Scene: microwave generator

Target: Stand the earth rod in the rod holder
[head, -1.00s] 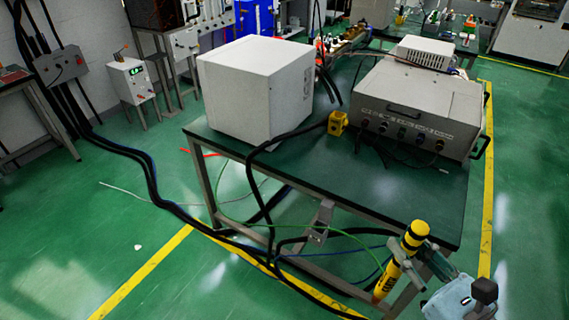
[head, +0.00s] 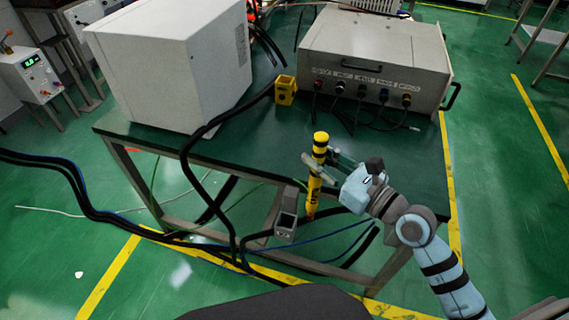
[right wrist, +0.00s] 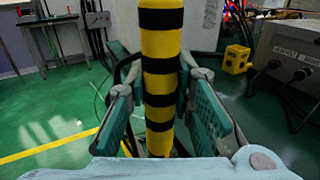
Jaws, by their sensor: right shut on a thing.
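The earth rod (head: 315,186) is yellow with black bands and stands nearly upright in the air at the table's front edge. My right gripper (head: 321,164) is shut on its upper part. In the right wrist view the rod (right wrist: 161,60) runs between the two green finger pads. The rod holder (head: 286,218) appears to be the grey bracket with a square open top at the table's front side. The rod is just right of the holder and apart from it in the picture; its lower end hangs beside the bracket. My left gripper is not in view.
On the dark green table (head: 255,150) stand a white cabinet (head: 170,65), a grey instrument box (head: 375,60) and a small yellow block (head: 285,90). Black cables (head: 190,185) loop over the front edge and below.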

